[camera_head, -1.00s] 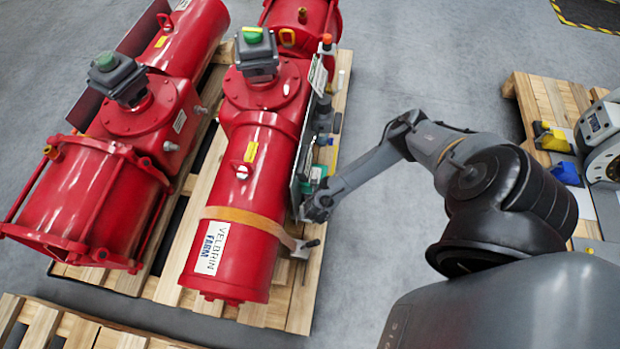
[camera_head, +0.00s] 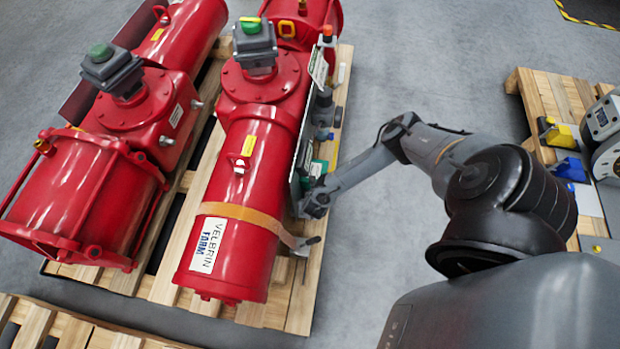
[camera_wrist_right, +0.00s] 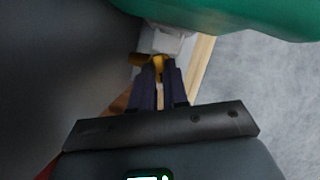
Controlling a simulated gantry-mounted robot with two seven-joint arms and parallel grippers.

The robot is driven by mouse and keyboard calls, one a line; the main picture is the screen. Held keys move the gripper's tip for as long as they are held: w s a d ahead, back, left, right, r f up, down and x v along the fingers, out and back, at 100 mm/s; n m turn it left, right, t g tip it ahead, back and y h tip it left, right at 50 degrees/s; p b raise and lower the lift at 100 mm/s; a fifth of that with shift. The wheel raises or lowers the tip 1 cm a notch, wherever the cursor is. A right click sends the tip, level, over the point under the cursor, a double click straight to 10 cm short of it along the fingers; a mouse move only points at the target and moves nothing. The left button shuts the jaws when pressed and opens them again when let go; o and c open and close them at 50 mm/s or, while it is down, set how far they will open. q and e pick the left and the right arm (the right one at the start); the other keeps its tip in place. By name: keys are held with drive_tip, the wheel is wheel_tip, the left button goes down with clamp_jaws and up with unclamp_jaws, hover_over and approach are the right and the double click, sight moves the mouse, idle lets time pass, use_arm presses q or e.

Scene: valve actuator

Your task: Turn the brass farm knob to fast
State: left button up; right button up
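The red valve actuator (camera_head: 236,185) lies on the pallet, with a control panel (camera_head: 300,165) along its right side. My right gripper (camera_head: 312,205) is at the panel's lower end. In the right wrist view, my gripper's dark fingers (camera_wrist_right: 161,80) are close together. The brass farm knob (camera_wrist_right: 157,66) shows between their tips, under a pale fitting (camera_wrist_right: 165,42), and the fingers appear closed on it. The knob's markings and pointer direction cannot be read. In the head view the knob is hidden by my gripper and the panel. My left gripper is not in view.
A green rounded part (camera_wrist_right: 235,12) hangs close above the fingers in the right wrist view. A strap end with a dark handle (camera_head: 308,243) sits just below my gripper. A second red actuator (camera_head: 85,190) is on the left. Open floor (camera_head: 375,260) lies right of the pallet.

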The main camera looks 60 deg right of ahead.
clamp_jaws()
drive_tip(key=n, duration=0.1)
drive_tip(key=n+t+y+p, duration=0.1)
drive_tip(key=n, duration=0.1)
drive_tip(key=shift+s+d+r, duration=0.1)
drive_tip(key=shift+s+d, duration=0.05)
drive_tip(key=shift+d, duration=0.05)
drive_tip(key=shift+n+y+p, duration=0.35)
drive_tip(key=shift+n+y, duration=0.05)
drive_tip(key=shift+n, duration=0.9)
drive_tip(key=o, duration=0.6)
unclamp_jaws()
drive_tip(key=shift+c, duration=0.2)
